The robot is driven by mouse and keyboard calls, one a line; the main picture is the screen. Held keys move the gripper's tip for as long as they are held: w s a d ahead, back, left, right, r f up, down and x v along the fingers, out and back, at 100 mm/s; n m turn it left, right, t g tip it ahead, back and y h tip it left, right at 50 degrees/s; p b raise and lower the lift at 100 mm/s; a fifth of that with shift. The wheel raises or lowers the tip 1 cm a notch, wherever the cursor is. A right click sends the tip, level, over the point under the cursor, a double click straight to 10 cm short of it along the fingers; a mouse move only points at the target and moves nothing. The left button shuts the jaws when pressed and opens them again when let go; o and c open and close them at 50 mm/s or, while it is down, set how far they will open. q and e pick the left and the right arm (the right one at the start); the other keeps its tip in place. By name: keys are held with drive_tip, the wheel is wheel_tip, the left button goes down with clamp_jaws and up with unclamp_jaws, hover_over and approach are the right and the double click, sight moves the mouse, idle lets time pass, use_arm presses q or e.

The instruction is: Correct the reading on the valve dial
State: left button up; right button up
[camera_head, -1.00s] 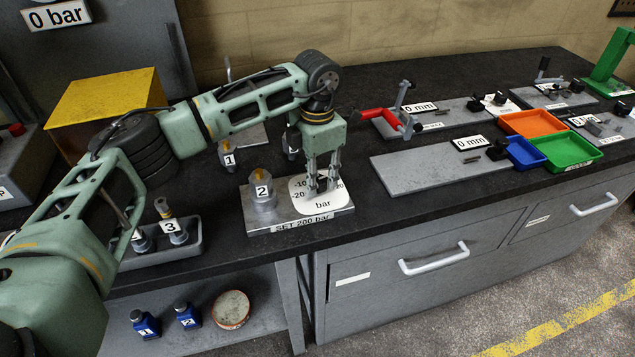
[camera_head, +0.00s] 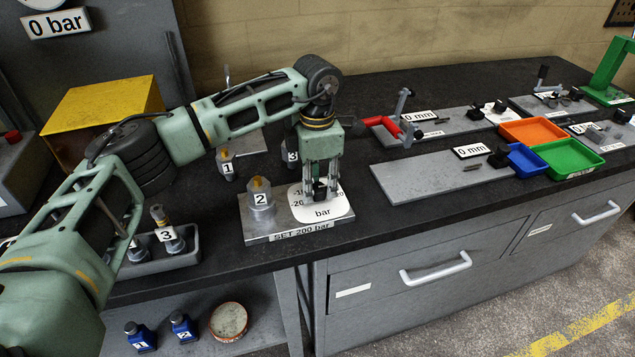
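The valve dial is a white round plate (camera_head: 338,204) marked "bar" on a grey block (camera_head: 283,226) labelled "SET 200 bar". Marks near -10 and -20 show at its left. My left gripper (camera_head: 320,194) points straight down over the dial, with its fingers apart on either side of a small dark part (camera_head: 320,187), seemingly the dial's knob or pointer. I see no clear contact. The gripper hides much of the scale, so the reading cannot be told. A hex valve (camera_head: 261,194) labelled 2 stands on the block's left. My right gripper is not in view.
Fittings 1 (camera_head: 227,163) and 3 (camera_head: 291,150) stand behind the block. A grey tray (camera_head: 185,259) holds more fittings at the left. A flat grey plate (camera_head: 430,180) and coloured bins (camera_head: 573,157) lie to the right. A "0 bar" sign (camera_head: 57,23) hangs at upper left.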

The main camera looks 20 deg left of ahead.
sight(316, 185)
use_arm(q)
drive_tip(key=o, duration=0.3)
drive_tip(key=shift+w+a+r, duration=0.25)
drive_tip(key=shift+w, duration=0.1)
drive_tip(key=shift+f, duration=0.1)
drive_tip(key=shift+s+d, duration=0.1)
drive_tip(key=shift+s, duration=0.1)
wheel_tip(316, 185, up, 12)
drive_tip(key=shift+f, duration=0.1)
idle(0.3)
